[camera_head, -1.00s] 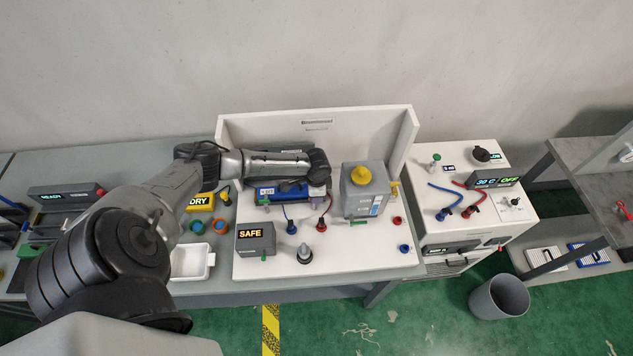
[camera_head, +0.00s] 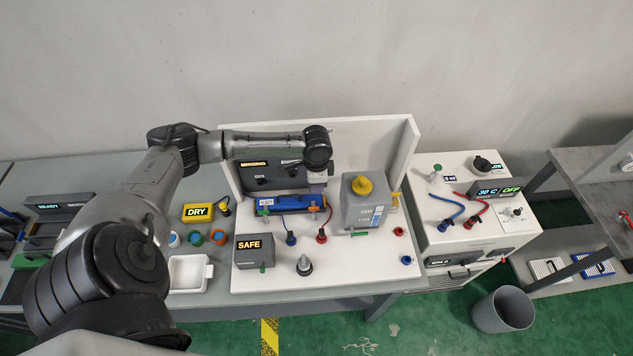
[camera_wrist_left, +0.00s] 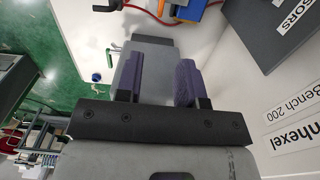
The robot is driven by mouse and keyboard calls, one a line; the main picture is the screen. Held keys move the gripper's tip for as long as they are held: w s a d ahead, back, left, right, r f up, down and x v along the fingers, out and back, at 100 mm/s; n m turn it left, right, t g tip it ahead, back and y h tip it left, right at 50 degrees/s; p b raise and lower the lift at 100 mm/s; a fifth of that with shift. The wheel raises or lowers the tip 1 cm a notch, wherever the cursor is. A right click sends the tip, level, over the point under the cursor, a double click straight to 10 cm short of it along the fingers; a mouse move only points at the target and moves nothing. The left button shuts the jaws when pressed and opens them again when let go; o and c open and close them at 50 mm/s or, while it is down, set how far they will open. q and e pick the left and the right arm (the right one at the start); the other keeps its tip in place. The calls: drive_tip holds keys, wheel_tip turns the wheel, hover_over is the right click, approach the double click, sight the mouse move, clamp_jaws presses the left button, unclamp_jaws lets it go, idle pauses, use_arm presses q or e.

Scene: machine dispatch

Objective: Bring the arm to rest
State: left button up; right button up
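My left arm (camera_head: 265,142) reaches in from the left over the white-walled bench. My left gripper (camera_head: 317,187) points down beside the blue unit with orange ends (camera_head: 290,202), left of the grey tank with the yellow cap (camera_head: 365,206). In the left wrist view its two purple-padded fingers (camera_wrist_left: 160,82) stand apart, with a gap between them. A grey body (camera_wrist_left: 150,62) shows beyond them, and I see nothing clamped. The right gripper is not in view.
A grey SAFE box (camera_head: 255,251) and a black-based post (camera_head: 304,265) stand at the front of the bench. A white tray (camera_head: 189,273) and a yellow DRY display (camera_head: 198,212) are to the left. A white cabinet (camera_head: 460,239) with hoses stands right.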

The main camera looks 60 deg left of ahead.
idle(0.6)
use_arm(q)
drive_tip(key=w+d+r+m+t+y, duration=0.2)
drive_tip(key=w+d+r+t+y, duration=0.25)
drive_tip(key=r, duration=0.45)
drive_tip(key=s+d+r+t+h+p, duration=0.1)
drive_tip(key=d+t, duration=0.1)
drive_tip(key=d, duration=0.3)
drive_tip(key=s+d+r+t, duration=0.1)
drive_tip(key=d+r+t, duration=0.1)
drive_tip(key=d, duration=0.3)
drive_tip(key=s+d+f+n+g+h+p, duration=0.1)
drive_tip(key=s+d+f, duration=0.2)
drive_tip(key=s, duration=0.4)
drive_tip(key=s+d+f+n+g+h+p, duration=0.1)
drive_tip(key=s+d+f+n+g, duration=0.1)
drive_tip(key=s, duration=0.6)
drive_tip(key=s+d+f+n+g+h+p, duration=0.1)
drive_tip(key=s+d+f+n+g, duration=0.1)
drive_tip(key=s+d+f, duration=0.2)
drive_tip(key=s+d, duration=0.2)
drive_tip(key=s, duration=0.2)
drive_tip(key=shift+d+f+h, duration=0.15)
drive_tip(key=shift+d+h, duration=0.15)
drive_tip(key=shift+h, duration=0.05)
